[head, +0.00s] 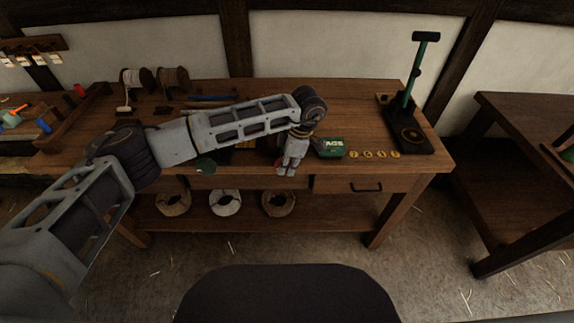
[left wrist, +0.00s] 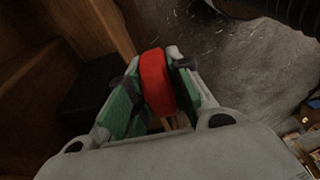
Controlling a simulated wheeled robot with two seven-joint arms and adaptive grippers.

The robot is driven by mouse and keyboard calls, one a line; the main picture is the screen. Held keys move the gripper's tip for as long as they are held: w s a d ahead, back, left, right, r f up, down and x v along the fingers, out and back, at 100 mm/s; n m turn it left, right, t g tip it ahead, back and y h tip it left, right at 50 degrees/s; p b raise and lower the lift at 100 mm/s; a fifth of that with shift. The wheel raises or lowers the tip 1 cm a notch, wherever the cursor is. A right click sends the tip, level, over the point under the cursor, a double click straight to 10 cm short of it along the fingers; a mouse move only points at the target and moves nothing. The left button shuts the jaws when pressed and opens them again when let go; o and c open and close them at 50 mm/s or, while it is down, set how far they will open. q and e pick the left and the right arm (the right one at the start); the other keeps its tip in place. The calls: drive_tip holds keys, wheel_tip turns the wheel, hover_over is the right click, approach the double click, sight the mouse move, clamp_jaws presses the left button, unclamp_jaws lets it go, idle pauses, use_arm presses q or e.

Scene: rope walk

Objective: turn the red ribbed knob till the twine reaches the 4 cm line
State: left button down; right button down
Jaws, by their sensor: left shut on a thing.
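The red ribbed knob (left wrist: 156,82) shows large in the left wrist view, between the two green-padded fingers of my left gripper (left wrist: 155,95). The fingers are shut on it from both sides. In the head view my left gripper (head: 290,165) is at the front edge of the workbench, left of a green box (head: 330,148), and only a sliver of the knob (head: 278,162) shows beside it. The twine and the 4 cm line cannot be made out; my arm and gripper cover that part of the bench. My right gripper is not in view.
The wooden workbench (head: 365,110) carries two spools (head: 173,78) at the back left and a green-handled press (head: 418,75) at the right. Several yellow discs (head: 368,154) lie right of the box. Rope coils (head: 278,203) sit on the lower shelf.

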use_arm(q)
drive_tip(key=c, duration=1.6)
unclamp_jaws()
drive_tip(key=shift+o, duration=0.2)
drive_tip(key=shift+r, duration=0.1)
drive_tip(key=v, duration=1.2)
